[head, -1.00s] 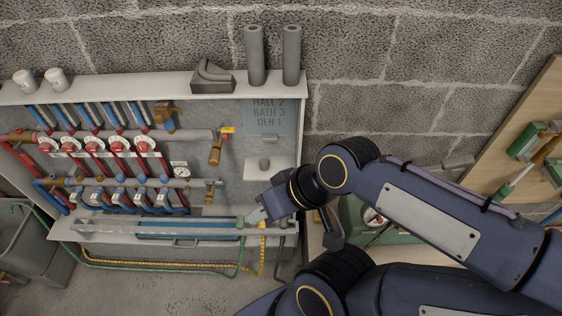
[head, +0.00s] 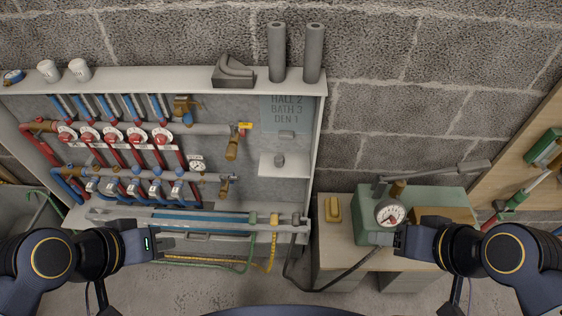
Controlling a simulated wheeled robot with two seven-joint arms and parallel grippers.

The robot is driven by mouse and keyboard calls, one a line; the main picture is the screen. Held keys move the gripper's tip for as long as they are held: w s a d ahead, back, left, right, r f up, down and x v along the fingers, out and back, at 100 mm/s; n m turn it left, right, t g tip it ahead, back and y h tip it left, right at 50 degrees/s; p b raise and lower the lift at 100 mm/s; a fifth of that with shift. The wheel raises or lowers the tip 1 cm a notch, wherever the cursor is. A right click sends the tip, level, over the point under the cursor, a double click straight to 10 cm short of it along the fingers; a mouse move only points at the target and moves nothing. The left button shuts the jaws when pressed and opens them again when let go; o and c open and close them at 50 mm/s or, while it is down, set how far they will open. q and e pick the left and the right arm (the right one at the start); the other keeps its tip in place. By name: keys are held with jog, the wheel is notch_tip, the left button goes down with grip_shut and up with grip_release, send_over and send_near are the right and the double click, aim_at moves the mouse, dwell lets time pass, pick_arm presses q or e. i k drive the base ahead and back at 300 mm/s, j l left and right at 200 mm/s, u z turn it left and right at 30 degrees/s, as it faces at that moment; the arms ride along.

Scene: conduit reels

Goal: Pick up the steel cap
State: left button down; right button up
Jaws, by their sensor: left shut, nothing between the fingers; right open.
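A small grey cylindrical piece, which looks like the steel cap (head: 279,160), stands on a small white shelf (head: 296,171) at the right end of the manifold cabinet, below the lettered plate. My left gripper (head: 153,243) is shut and empty at the lower left, in front of the cabinet's bottom edge. My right gripper (head: 401,240) is open at the lower right, in front of the green gauge unit. Both are well apart from the cap, which is unobstructed.
Red and blue pipes with valves (head: 135,135) fill the cabinet left of the shelf. Two grey tubes (head: 277,52) and a grey bracket (head: 233,72) stand on its top.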

aim_at(279, 159)
jog(key=i+j+z, duration=0.1)
jog(key=j, duration=0.2)
jog(key=i+j, duration=0.2)
jog(key=j, duration=0.15)
jog(key=i+j+z, duration=0.15)
jog(key=j, duration=0.2)
jog(key=i+j, duration=0.1)
jog(key=j, duration=0.25)
jog(key=i+j+z, duration=0.15)
jog(key=j, duration=0.2)
jog(key=k+l, duration=0.05)
